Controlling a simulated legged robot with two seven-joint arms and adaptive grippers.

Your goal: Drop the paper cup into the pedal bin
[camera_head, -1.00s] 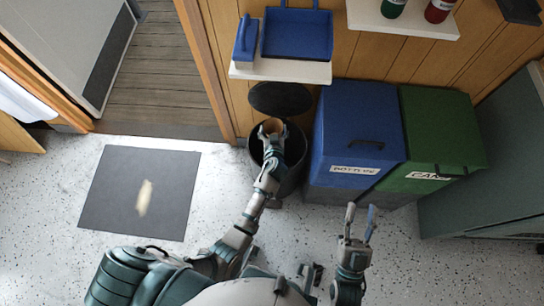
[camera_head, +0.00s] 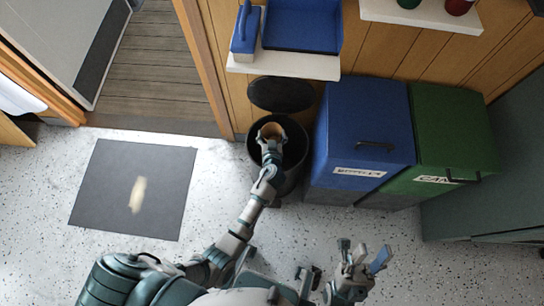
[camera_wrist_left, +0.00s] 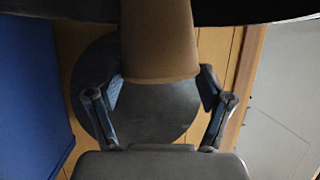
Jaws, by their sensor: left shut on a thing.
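The paper cup (camera_head: 271,130) is tan; it also shows in the left wrist view (camera_wrist_left: 160,45), between the two fingers. My left gripper (camera_head: 270,138) is shut on the cup and holds it over the mouth of the pedal bin. The pedal bin (camera_head: 292,178) is black and round, with its dark lid (camera_head: 281,94) standing open at the back. My arm hides part of the bin, and the cup's exact height against the rim is unclear. My right gripper (camera_head: 363,256) is open and empty, low in the head view, well away from the bin.
A blue bin (camera_head: 362,125) and a green bin (camera_head: 450,125) stand right of the pedal bin. A white shelf (camera_head: 285,65) with a blue dustpan (camera_head: 302,25) hangs above the lid. A dark mat (camera_head: 135,190) lies on the floor at left.

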